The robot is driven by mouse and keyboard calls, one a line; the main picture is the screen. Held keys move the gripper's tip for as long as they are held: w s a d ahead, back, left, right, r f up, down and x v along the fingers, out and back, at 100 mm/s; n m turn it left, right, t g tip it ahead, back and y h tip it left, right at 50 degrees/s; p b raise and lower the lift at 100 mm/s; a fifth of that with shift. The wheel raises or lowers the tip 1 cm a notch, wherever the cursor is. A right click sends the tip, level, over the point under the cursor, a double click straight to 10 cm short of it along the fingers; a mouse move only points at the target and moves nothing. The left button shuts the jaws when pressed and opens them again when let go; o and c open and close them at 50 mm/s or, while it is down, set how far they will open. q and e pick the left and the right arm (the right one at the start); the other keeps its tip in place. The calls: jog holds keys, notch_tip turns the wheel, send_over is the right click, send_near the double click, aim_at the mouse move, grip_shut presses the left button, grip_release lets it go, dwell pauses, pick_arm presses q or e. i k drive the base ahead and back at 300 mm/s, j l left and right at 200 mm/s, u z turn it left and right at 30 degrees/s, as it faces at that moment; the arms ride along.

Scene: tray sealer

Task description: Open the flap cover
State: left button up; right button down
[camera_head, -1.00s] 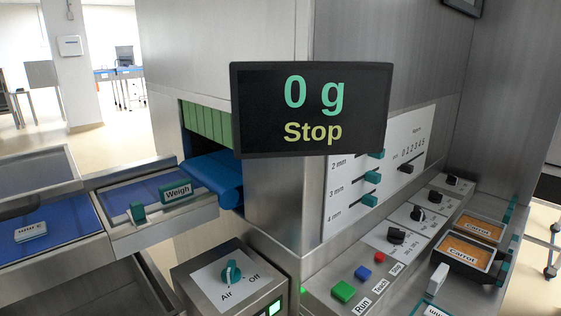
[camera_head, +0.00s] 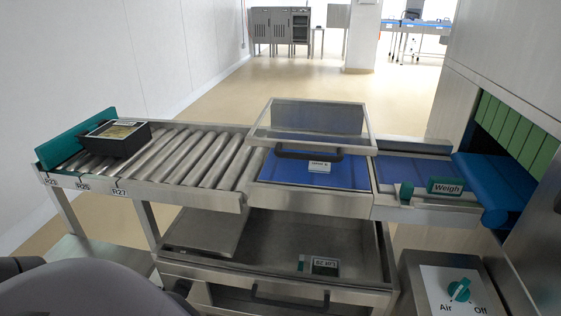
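The flap cover (camera_head: 312,118) is a clear panel in a metal frame, above the blue belt section in the middle of the view. Its dark bar handle (camera_head: 308,155) runs along the near edge. The cover appears to sit above the blue belt (camera_head: 330,178), whose near part shows below the handle. I cannot tell its exact angle. A small labelled block (camera_head: 319,166) shows on the belt just under the handle. Neither of my grippers is in view.
A roller conveyor (camera_head: 190,155) with a dark tray (camera_head: 117,138) lies to the left. The Weigh belt (camera_head: 420,172) and the green-curtained machine opening (camera_head: 512,125) are to the right. An open metal bin (camera_head: 290,245) with a handled front is below. The Air knob (camera_head: 459,290) stands lower right.

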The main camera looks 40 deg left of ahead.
aim_at(341, 149)
jog(key=j+u, duration=0.1)
jog(key=u, duration=0.9)
